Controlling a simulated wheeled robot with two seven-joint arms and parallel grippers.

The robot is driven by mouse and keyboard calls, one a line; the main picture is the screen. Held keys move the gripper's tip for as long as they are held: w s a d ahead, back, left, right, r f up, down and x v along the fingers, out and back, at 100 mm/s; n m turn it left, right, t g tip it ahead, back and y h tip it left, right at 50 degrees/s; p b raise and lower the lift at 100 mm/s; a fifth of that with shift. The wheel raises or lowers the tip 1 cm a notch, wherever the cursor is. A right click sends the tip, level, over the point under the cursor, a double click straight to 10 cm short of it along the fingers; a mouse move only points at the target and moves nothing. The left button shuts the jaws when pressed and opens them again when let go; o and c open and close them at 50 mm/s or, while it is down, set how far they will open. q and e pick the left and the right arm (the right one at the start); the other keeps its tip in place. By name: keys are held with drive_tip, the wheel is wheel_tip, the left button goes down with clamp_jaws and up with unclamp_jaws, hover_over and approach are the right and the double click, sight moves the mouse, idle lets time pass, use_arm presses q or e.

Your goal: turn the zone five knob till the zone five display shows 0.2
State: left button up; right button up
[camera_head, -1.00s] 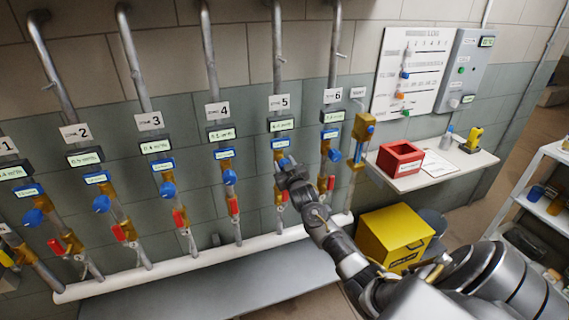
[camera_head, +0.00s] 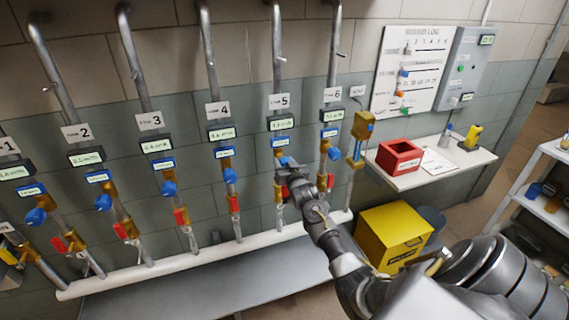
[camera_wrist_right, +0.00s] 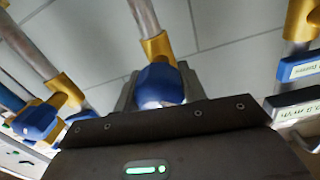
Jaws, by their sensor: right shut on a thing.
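The zone five display (camera_head: 282,123) is a small lit screen under the "5" sign (camera_head: 279,101); its digits are too blurred to read surely. A smaller blue-framed display (camera_head: 280,141) sits below it on the same pipe. The zone five knob is blue and mostly hidden by my right gripper (camera_head: 287,166) in the head view. In the right wrist view the blue knob (camera_wrist_right: 158,86) sits between the fingers of my right gripper (camera_wrist_right: 158,92), which is shut on it. The knob stays on its brass fitting (camera_wrist_right: 158,46). My left gripper is not in view.
Neighbouring pipes carry similar blue knobs, such as zone four (camera_head: 229,175) and zone six (camera_head: 334,153), close on both sides. Red-handled valves (camera_head: 234,203) hang lower. A shelf with a red box (camera_head: 399,157) and a yellow bin (camera_head: 394,238) stand at right.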

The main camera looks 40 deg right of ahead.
drive_tip(key=o, duration=1)
drive_tip(key=shift+s, duration=0.1)
drive_tip(key=b+v, duration=0.1)
drive_tip(key=v, duration=0.9)
drive_tip(key=shift+s+b, duration=0.3)
drive_tip(key=shift+s, duration=0.05)
